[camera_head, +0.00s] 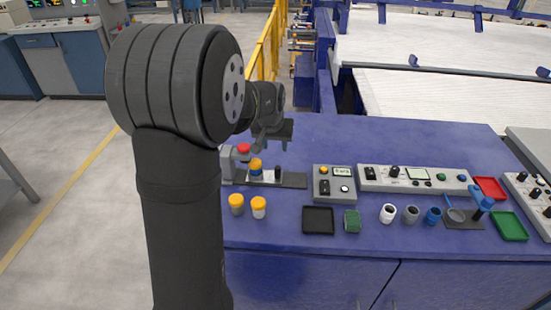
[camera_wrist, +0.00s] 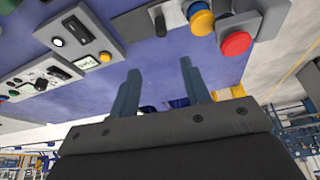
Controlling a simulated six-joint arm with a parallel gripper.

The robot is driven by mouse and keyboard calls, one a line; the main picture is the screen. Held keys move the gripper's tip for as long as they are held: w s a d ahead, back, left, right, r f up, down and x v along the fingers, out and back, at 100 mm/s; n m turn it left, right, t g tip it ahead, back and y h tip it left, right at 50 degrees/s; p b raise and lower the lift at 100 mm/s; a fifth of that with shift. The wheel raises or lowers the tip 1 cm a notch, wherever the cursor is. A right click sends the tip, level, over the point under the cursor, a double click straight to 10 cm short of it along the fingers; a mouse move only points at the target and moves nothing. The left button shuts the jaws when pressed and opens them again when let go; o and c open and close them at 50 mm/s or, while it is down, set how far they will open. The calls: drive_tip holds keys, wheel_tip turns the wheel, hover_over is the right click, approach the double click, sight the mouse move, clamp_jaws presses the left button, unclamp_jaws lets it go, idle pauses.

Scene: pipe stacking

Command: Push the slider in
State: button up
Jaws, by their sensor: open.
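The slider stands on the blue table in a grey fixture, with a black knob (camera_head: 277,173) and a dark track (camera_head: 294,180) running to the right. A yellow-topped blue container (camera_head: 255,172) sits on it beside the knob, near a red-topped grey post (camera_head: 243,149). In the wrist view the black knob (camera_wrist: 160,23), the yellow-topped container (camera_wrist: 201,19) and the red top (camera_wrist: 236,43) show at the top. My gripper (camera_wrist: 159,67) is open, with nothing between its fingers. It is apart from the knob. In the head view my gripper (camera_head: 273,135) is above and behind the fixture, its fingertips unclear.
Two yellow-capped jars (camera_head: 247,206) stand in front of the fixture. A control box (camera_head: 334,185) is to the right of the track. A black tray (camera_head: 318,220), a green block (camera_head: 352,221) and several cups (camera_head: 411,214) line the front. The table behind the fixture is clear.

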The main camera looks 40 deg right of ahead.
sight(278, 168)
drive_tip(key=s+d+n+t+y, duration=0.2)
drive_tip(key=d+n+y, duration=0.15)
drive_tip(key=n, duration=0.45)
drive_tip(key=shift+h, duration=0.55)
drive_tip(key=x, duration=1.7)
drive_tip(key=shift+s+f, duration=0.2)
drive_tip(key=shift+f, duration=0.3)
clamp_jaws()
